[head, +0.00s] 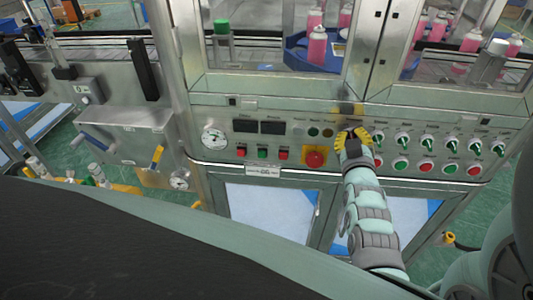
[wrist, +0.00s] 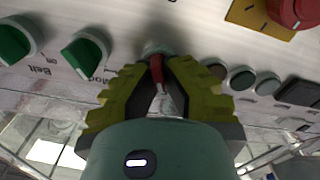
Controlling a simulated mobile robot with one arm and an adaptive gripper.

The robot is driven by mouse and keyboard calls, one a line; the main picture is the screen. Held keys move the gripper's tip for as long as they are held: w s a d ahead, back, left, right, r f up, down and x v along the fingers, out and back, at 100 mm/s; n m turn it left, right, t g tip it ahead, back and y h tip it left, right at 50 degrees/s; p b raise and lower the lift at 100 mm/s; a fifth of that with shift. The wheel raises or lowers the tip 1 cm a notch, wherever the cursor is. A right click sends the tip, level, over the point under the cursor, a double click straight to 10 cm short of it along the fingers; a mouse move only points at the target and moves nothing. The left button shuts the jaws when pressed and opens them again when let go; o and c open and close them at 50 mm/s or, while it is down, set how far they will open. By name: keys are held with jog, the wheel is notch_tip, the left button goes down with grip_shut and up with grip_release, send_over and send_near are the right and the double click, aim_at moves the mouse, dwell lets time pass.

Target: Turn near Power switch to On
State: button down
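The control panel (head: 245,115) runs across the machine front below the windows. My gripper (head: 350,138) is at this panel, between small round indicators and a row of green switches, and covers what lies behind it. In the wrist view my gripper (wrist: 158,66) has its two yellow-padded fingers close together around a small switch with a red lever (wrist: 157,68) and a pale round base. The fingertips seem to touch the lever from both sides. This looks like the near Power switch, but its label is hidden.
A red emergency stop (head: 314,158) on a yellow plate is just left of my gripper. Green switches (head: 427,142) stand close by on the right, above red and green buttons. Dark round indicators (wrist: 243,78) are near the fingers in the wrist view.

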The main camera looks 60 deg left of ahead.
jog(key=m+b, duration=0.2)
jog(key=m, duration=0.1)
jog(key=m+b, duration=0.1)
jog(key=shift+w+d+f+b, duration=0.1)
jog(key=shift+d+f+b, duration=0.05)
jog(key=shift+f+b, duration=0.2)
jog(key=m+b, duration=0.2)
jog(key=m, duration=0.1)
jog(key=m+b, duration=0.2)
jog(key=m, duration=0.1)
jog(key=shift+w+r, duration=0.15)
jog(key=shift+d+m+b, duration=0.1)
jog(key=shift+m+b, duration=0.2)
jog(key=c, duration=1.1)
grip_release()
jog(key=shift+r, duration=0.15)
jog(key=shift+v, duration=3.7)
